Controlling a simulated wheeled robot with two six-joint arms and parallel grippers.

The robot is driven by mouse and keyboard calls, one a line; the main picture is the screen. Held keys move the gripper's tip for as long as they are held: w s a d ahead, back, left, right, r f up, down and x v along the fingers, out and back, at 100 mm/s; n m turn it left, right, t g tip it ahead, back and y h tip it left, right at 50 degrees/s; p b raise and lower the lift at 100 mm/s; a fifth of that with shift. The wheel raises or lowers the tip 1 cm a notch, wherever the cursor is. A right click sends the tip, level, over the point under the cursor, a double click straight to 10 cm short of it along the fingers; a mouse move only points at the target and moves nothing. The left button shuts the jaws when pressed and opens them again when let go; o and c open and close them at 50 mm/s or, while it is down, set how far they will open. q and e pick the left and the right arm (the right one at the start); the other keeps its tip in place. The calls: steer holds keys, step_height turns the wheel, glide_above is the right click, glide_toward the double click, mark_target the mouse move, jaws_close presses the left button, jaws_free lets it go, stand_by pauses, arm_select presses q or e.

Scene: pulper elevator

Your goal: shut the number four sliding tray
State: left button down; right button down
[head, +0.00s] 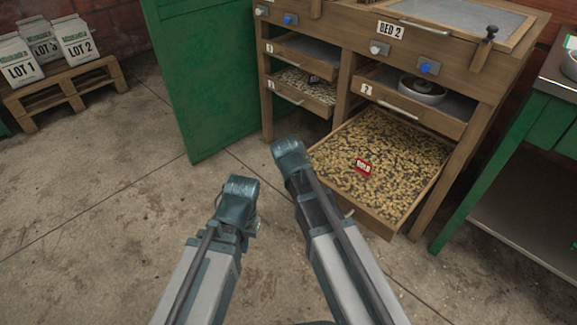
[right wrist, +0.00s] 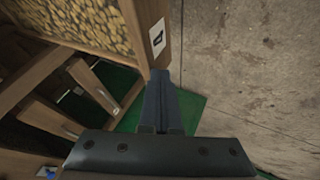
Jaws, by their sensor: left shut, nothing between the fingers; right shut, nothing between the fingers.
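The number four sliding tray (head: 388,225) is pulled out at the bottom of the wooden cabinet's right column. It is full of pale beans with a red tag (head: 363,168) lying on them. In the right wrist view the tray's front panel (right wrist: 140,30) shows a white number plate (right wrist: 157,38). My left gripper (head: 239,188) is shut and empty, left of the tray over the floor.
Tray 2 (head: 405,107) sits above, with a dark bowl (head: 423,90) behind its front. Other trays (head: 302,97) are in the left column. A green panel (head: 205,80) stands left, a green bench (head: 490,175) right. The floor in front is clear.

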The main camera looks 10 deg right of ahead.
glide_above(344, 136)
steer(key=w+d, duration=0.2)
steer(key=w, duration=0.1)
steer(key=shift+s+d, duration=0.2)
steer(key=shift+s, duration=0.05)
steer(key=shift+w+d, duration=0.5)
steer(key=shift+d, duration=0.25)
steer(key=shift+w+d, duration=0.1)
steer(key=shift+s+a, duration=0.4)
steer(key=shift+a, duration=0.05)
steer(key=s+a, duration=0.1)
steer(key=a, duration=0.1)
steer(key=s+a, duration=0.1)
steer(key=shift+s+r+p, duration=0.25)
steer(key=shift+s+p, duration=0.05)
steer(key=shift+s, duration=0.05)
steer(key=p+v, duration=0.7)
steer(key=v, duration=0.2)
